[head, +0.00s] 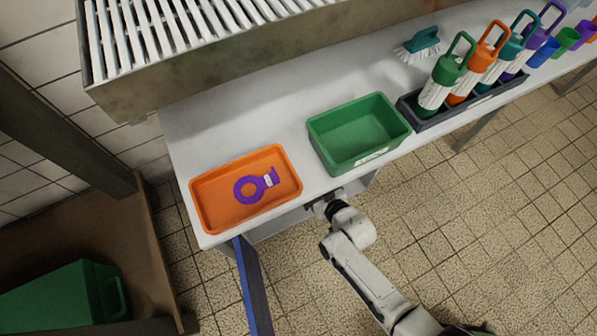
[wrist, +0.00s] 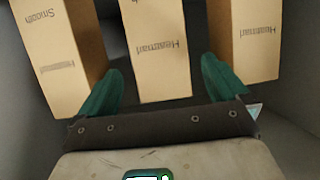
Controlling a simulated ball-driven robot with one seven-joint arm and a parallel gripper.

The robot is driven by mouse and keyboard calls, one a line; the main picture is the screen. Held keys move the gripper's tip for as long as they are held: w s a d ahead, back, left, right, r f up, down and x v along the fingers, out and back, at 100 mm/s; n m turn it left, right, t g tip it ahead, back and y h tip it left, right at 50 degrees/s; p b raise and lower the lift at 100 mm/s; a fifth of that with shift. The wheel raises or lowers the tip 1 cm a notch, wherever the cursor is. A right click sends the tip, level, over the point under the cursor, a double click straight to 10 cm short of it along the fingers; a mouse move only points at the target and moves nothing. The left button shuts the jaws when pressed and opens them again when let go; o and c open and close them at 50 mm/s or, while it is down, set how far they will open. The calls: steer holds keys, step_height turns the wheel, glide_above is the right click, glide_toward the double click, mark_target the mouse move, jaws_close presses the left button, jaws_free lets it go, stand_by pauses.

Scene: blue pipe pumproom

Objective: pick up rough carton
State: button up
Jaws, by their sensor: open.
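Three tan cartons stand in a row in the wrist view: a left carton (wrist: 62,62), a middle carton (wrist: 158,50) and a right carton (wrist: 243,45). The left one bears the word "Smooth" and a second, fainter word. I see no "rough" label; the tops are cut off. My gripper (wrist: 161,68) is open, its teal fingers on either side of the middle carton's near end, with gaps showing. In the head view my arm reaches under the table's front edge; the cartons are hidden there.
Grey walls (wrist: 298,130) enclose the cartons. A blue table leg (head: 253,285) stands left of my arm.

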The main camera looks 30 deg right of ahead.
steer(key=w, duration=0.7)
steer(key=shift+a+f, duration=0.25)
steer(key=shift+a, duration=0.05)
steer(key=c, duration=1.4)
steer(key=shift+o, duration=0.2)
steer(key=shift+r, duration=0.15)
